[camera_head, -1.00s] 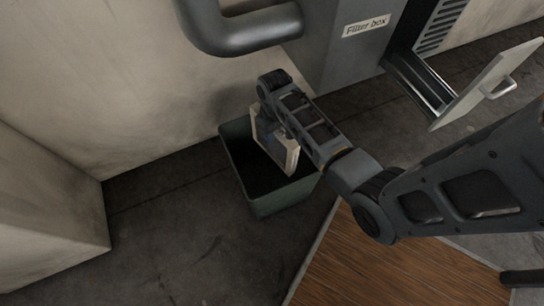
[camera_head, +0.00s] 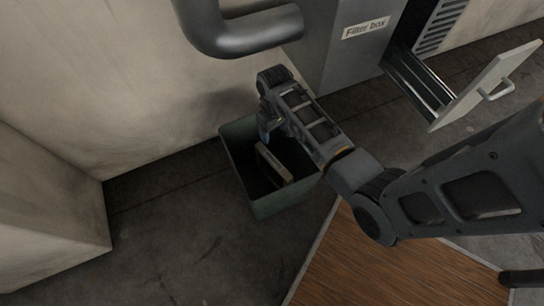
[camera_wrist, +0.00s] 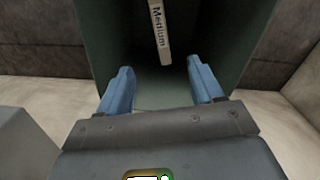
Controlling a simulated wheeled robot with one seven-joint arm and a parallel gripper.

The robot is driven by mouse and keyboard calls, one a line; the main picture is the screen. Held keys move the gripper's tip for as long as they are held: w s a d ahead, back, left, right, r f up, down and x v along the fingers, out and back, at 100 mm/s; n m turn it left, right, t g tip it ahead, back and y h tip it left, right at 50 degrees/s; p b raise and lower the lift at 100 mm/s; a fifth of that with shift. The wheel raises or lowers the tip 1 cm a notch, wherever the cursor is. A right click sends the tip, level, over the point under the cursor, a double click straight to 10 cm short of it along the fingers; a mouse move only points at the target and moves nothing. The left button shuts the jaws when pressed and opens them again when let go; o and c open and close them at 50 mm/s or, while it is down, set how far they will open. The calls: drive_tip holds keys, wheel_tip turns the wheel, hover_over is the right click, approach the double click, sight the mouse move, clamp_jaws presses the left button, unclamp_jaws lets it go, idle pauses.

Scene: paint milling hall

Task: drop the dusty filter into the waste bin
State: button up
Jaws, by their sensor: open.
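The dusty filter (camera_head: 273,163) is a thin pale frame. It is inside the green waste bin (camera_head: 275,206), tilted, below my gripper (camera_head: 268,127). In the wrist view the filter (camera_wrist: 160,32) shows its edge with the word "Medium", beyond the fingertips and apart from them. The bin's dark inside and green wall (camera_wrist: 103,40) surround it there. My gripper (camera_wrist: 158,88) is open, its two blue fingers spread with nothing between them, above the bin. Whether the filter rests on the bin's floor is hard to tell.
The grey filter box (camera_head: 345,50) stands behind the bin, its door (camera_head: 485,88) hanging open to the right. A thick grey pipe (camera_head: 240,35) runs above the bin. A pale wall (camera_head: 90,80) is behind. The floor left of the bin is clear.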

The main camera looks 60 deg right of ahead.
wheel_tip(320, 180, up, 6)
drive_tip(key=shift+f+p, duration=0.1)
drive_tip(key=shift+p, duration=0.55)
